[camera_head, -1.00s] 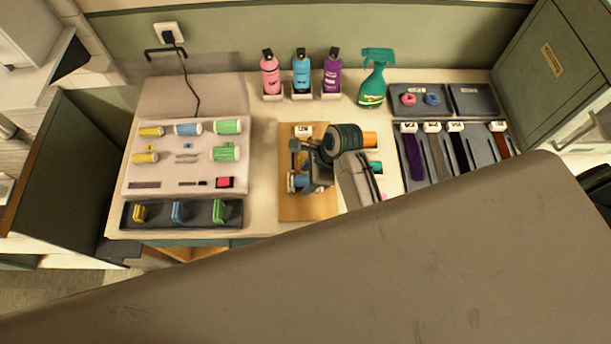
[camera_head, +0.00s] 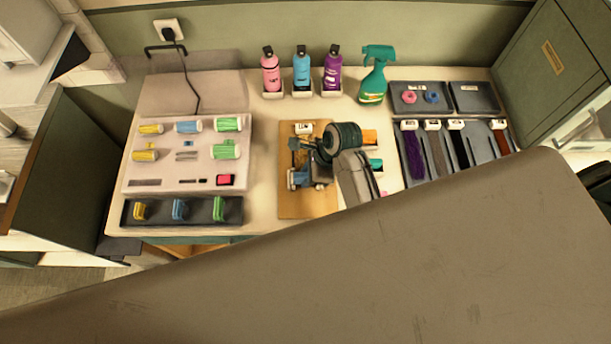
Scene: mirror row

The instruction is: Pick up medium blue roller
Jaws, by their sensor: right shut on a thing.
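A blue roller (camera_head: 299,179) is at the wooden board (camera_head: 292,208), partly covered by my right gripper (camera_head: 304,166). The gripper is shut on it; whether the roller touches the board cannot be told. Another blue roller (camera_head: 188,127) lies in the top row of the pale tray (camera_head: 200,170), between a yellow roller (camera_head: 151,129) and a green roller (camera_head: 228,125). In the tray's second row a yellow roller (camera_head: 145,155) and a green roller (camera_head: 225,150) lie with a gap between. My left gripper is not in view.
Several coloured clips sit in a dark tray (camera_head: 230,202) at the front left. Pink, blue and purple bottles (camera_head: 302,72) and a green spray bottle (camera_head: 374,75) stand at the back. Dark trays with hair strands (camera_head: 436,155) are at the right.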

